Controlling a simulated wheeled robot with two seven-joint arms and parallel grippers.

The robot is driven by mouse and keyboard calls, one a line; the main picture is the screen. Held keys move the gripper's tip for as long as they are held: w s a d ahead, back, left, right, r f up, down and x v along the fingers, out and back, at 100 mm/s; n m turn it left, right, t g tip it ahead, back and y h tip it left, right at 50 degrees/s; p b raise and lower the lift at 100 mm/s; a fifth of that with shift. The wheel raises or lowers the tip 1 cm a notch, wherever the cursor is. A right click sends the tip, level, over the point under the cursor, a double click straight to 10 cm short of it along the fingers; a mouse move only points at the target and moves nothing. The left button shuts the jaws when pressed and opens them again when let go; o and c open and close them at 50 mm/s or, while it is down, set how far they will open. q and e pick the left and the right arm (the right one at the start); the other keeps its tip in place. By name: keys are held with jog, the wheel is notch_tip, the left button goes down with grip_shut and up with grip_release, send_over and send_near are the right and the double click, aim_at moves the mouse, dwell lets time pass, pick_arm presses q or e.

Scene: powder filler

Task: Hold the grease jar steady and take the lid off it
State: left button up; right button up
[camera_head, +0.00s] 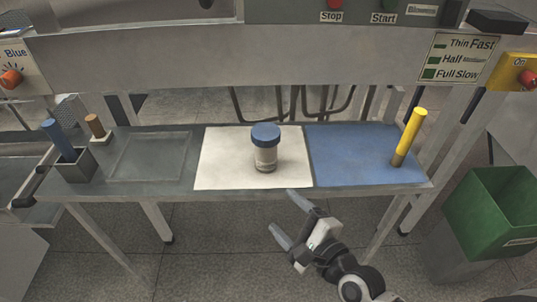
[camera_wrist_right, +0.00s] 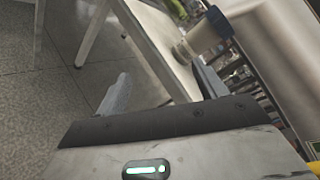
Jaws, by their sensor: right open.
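The grease jar (camera_head: 265,156) stands upright on a white mat (camera_head: 222,160) in the middle of the table. Its blue lid (camera_head: 265,133) is on top. My right gripper (camera_head: 285,214) is open and empty, below and in front of the table edge, apart from the jar. The jar also shows tilted in the right wrist view (camera_wrist_right: 196,42), near the top, with its lid (camera_wrist_right: 219,22) to the right. My left gripper is not in view.
A blue mat (camera_head: 350,158) lies right of the white mat, with a yellow cylinder (camera_head: 411,132) standing at its right end. A grey holder with a blue-handled tool (camera_head: 58,138) and a brown-topped item (camera_head: 96,126) stand at the left. A green bin (camera_head: 490,215) is at the right.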

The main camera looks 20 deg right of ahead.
aim_at(270, 158)
jog(key=w+r+m, duration=0.1)
jog(key=w+m, duration=0.3)
jog(key=w+r+m+t+h, duration=0.1)
jog(key=w+m, duration=0.3)
jog(key=w, duration=0.1)
jog(key=w+d+r+m+t, duration=0.1)
jog(key=w+m, duration=0.3)
jog(key=shift+w+p, duration=0.15)
jog(key=shift+p, duration=0.25)
jog(key=shift+r+p+x, duration=0.2)
jog(key=shift+x, duration=1.15)
jog(key=shift+r+p+x, duration=0.2)
jog(key=shift+r+x, duration=0.05)
jog(key=shift+x, duration=1.1)
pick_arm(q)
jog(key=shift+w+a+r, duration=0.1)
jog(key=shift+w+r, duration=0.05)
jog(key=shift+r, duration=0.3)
pick_arm(e)
jog(key=shift+d, duration=0.2)
jog(key=shift+c, duration=0.3)
jog(key=c, duration=1.1)
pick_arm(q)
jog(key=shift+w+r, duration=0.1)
pick_arm(e)
jog(key=shift+c, duration=0.2)
jog(key=shift+r, duration=0.1)
